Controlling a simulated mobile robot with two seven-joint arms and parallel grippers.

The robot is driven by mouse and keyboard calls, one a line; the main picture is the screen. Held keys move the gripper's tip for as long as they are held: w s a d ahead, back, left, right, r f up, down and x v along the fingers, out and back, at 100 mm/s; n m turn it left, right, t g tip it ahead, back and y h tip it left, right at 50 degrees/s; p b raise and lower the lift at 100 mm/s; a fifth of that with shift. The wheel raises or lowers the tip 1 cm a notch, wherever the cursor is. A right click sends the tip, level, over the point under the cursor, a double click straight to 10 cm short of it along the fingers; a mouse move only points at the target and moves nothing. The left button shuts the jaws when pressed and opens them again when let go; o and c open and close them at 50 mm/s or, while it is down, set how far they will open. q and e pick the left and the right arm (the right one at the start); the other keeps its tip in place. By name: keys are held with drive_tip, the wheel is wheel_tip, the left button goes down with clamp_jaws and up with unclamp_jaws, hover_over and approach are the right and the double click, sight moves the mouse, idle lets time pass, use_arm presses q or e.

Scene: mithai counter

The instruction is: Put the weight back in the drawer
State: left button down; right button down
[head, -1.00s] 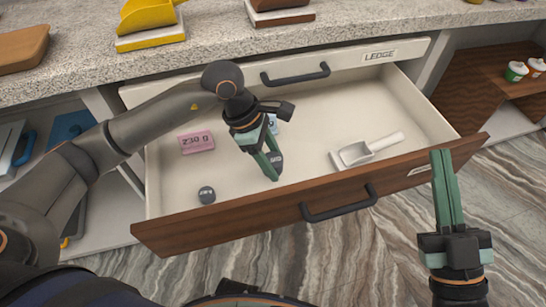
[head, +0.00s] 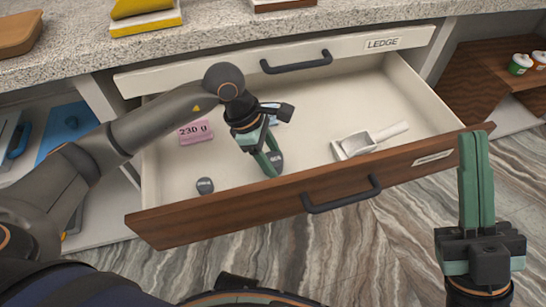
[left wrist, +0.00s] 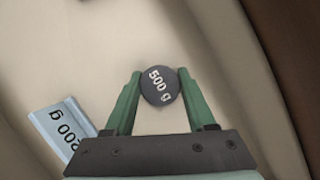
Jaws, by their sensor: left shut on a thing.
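The dark round weight marked 500 g (left wrist: 160,87) is between the fingertips of my left gripper (left wrist: 160,92) in the left wrist view. In the head view my left gripper (head: 270,163) points down inside the open drawer (head: 312,165), and the weight (head: 277,160) shows partly behind its fingers. The gripper is shut on the weight, low over the drawer floor; I cannot tell whether the weight touches the floor. A second dark weight (head: 205,186) stands at the drawer's front left. My right gripper (head: 475,140) is in front of the drawer's right end, its fingers close together.
Cups (head: 520,64) stand on a brown shelf at right. The drawer's back right is clear.

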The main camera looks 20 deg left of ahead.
use_arm(q)
drive_tip(key=shift+f+b, duration=0.6)
use_arm(e)
drive_tip(key=shift+f, duration=0.55)
use_arm(q)
drive_tip(key=shift+c, duration=2.4)
unclamp_jaws()
drive_tip(key=o, duration=0.3)
drive_tip(key=shift+o, duration=0.2)
drive_tip(key=p+v, duration=0.3)
drive_tip(key=v, duration=0.9)
drive_tip(key=shift+r, duration=0.25)
use_arm(e)
drive_tip(key=shift+w+d+f+m+h, duration=0.2)
drive_tip(key=shift+w+f+m+h, duration=0.5)
drive_tip(key=shift+w+m+h, duration=0.4)
drive_tip(key=shift+w+d+f+m+h, duration=0.15)
drive_tip(key=shift+w+f+m+h, duration=0.6)
drive_tip(key=shift+h, duration=0.55)
use_arm(q)
drive_tip(key=shift+a, duration=0.1)
use_arm(e)
drive_tip(key=shift+r, duration=0.1)
